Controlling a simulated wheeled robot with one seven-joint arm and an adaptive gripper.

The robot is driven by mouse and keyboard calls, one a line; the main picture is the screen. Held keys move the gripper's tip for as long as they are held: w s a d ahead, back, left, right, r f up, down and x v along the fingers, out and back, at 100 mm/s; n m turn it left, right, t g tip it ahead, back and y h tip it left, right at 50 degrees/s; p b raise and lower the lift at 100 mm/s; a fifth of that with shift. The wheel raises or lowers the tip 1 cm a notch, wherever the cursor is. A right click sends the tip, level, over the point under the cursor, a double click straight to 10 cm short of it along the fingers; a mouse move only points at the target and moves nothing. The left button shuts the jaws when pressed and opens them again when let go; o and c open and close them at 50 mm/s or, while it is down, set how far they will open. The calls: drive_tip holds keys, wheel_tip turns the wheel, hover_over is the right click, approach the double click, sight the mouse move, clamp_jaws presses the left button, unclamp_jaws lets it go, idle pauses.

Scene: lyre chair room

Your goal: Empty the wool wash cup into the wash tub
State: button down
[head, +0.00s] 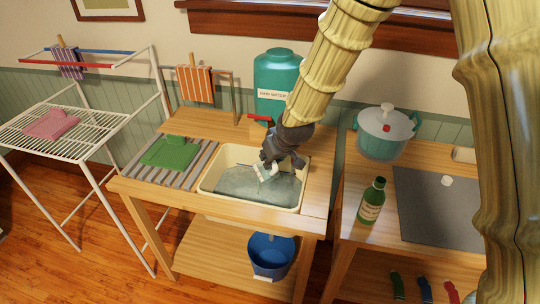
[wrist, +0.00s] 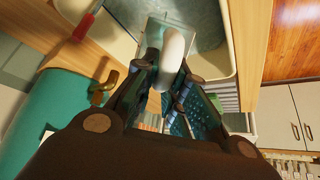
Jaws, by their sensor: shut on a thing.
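The wash tub (head: 206,184) is a cream basin with grey-blue water, set in the wooden bench; its rim also shows in the wrist view (wrist: 246,40). My gripper (head: 268,168) is over the tub, pointing down. It is shut on a small pale thing, which I take to be the wool wash cup (head: 266,174). In the wrist view my fingers (wrist: 165,80) close around this cup (wrist: 172,58), which shows a white rounded part beside a pale see-through part. The fingers hide much of it. I cannot tell its tilt or what is inside.
A green folded cloth (head: 170,153) lies on the slatted drainer to the left. A green bottle (head: 371,203) and a lidded pot (head: 387,135) stand on the right bench. A blue bucket (head: 271,257) sits below.

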idle(0.4)
drive_tip(key=shift+w+a+r+g+p, duration=0.1)
drive_tip(key=shift+w+r+g+p, duration=0.15)
drive_tip(key=shift+p, duration=0.5)
drive_tip(key=shift+w+a+g+h+p, duration=0.35)
drive_tip(key=shift+g+p, duration=0.3)
drive_tip(key=shift+p, duration=1)
drive_tip(key=shift+w+r+p, duration=0.1)
drive_tip(key=shift+w+p, duration=0.1)
drive_tip(key=shift+p, duration=0.35)
drive_tip(key=shift+w+r+g+h+p, duration=0.15)
drive_tip(key=shift+w+g+h+p, duration=0.1)
drive_tip(key=shift+g+p, duration=0.25)
drive_tip(key=shift+w+a+r+p, duration=0.1)
drive_tip(key=shift+w+a+p, duration=0.15)
drive_tip(key=shift+p, duration=0.7)
drive_tip(key=shift+w+a+r+g+h+p, duration=0.15)
drive_tip(key=shift+w+g+h+p, duration=0.2)
drive_tip(key=shift+p, duration=0.3)
drive_tip(key=shift+w+a+r+g+h+p, duration=0.15)
drive_tip(key=shift+w+g+p, duration=0.15)
drive_tip(key=shift+g+p, duration=0.3)
drive_tip(key=shift+w, duration=0.1)
